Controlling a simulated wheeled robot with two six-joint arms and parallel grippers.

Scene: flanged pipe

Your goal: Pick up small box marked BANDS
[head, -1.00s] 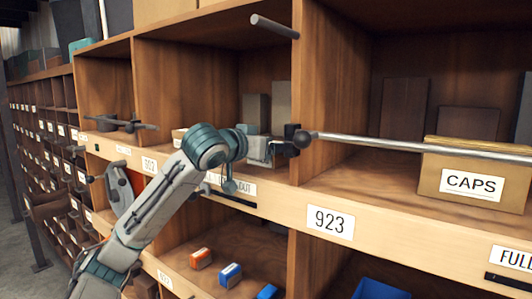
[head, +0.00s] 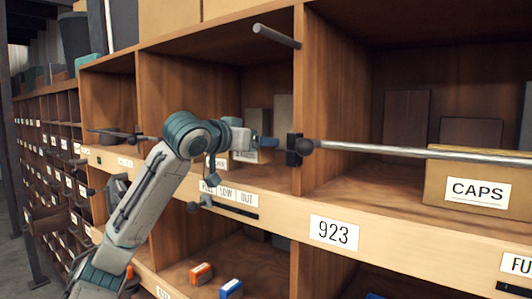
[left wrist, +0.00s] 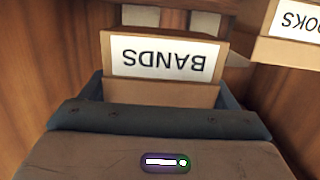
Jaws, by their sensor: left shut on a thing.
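The small box marked BANDS (left wrist: 165,55) shows in the left wrist view, tan with a white label that reads upside down there. My left gripper (left wrist: 160,92) is shut on it, with a dark finger at each side of the box. In the head view my left gripper (head: 264,142) is inside the open cubby left of the upright post. A small pale-labelled box (head: 245,156) shows just below the gripper there, partly hidden, its label too small to read. My right gripper is not in view.
A box with a label ending in OOKS (left wrist: 290,25) stands close beside the BANDS box. A metal rod (head: 420,151) crosses in front of the right cubby, which holds a CAPS box (head: 478,183). The wooden post (head: 298,90) stands close right of my gripper.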

